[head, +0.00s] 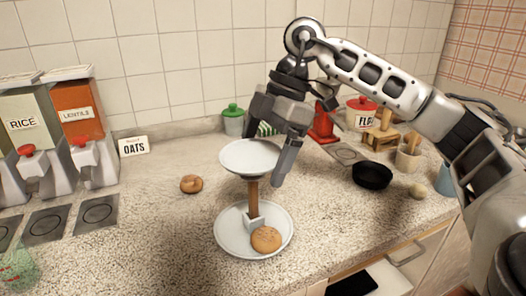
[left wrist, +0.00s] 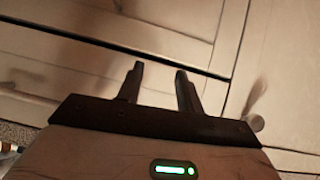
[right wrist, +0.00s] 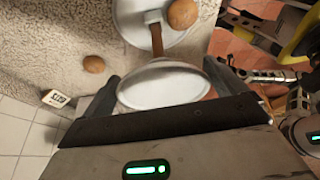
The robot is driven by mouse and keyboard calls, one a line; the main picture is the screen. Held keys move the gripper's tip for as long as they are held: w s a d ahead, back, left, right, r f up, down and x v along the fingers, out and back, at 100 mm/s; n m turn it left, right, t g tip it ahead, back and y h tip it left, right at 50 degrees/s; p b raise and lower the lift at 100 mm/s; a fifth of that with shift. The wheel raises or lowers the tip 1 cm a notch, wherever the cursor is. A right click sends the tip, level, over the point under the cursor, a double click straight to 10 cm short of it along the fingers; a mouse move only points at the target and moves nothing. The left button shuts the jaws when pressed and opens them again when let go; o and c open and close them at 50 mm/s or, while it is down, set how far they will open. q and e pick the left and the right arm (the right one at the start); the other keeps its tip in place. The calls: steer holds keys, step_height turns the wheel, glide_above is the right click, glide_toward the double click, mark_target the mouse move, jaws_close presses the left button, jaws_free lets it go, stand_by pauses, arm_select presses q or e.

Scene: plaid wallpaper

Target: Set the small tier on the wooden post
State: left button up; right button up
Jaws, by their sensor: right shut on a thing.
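The small tier (head: 249,157) is a white round plate, roughly level, directly above the wooden post (head: 252,192) in the head view. My right gripper (head: 274,150) is shut on it, and in the right wrist view the small tier (right wrist: 163,88) lies between the fingers. The plate hides the post's top, so I cannot tell whether they touch. The post stands upright in a white socket on the large white lower tier (head: 228,238). My left gripper (left wrist: 157,80) is open and empty, facing cabinet fronts in the left wrist view.
A brown bun (head: 191,184) lies on the counter to the left. Dispensers (head: 82,117) stand at the left. The front counter is clear.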

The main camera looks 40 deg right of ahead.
steer(key=shift+f, duration=0.6)
steer(key=shift+f+b, duration=0.55)
steer(key=shift+f, duration=0.1)
arm_select(q)
steer(key=shift+w+d+f, duration=0.1)
steer(key=shift+w+d, duration=0.05)
arm_select(e)
steer(key=shift+f, duration=0.3)
steer(key=o, duration=0.7)
steer(key=shift+c, duration=0.2)
arm_select(q)
steer(key=shift+f, duration=0.1)
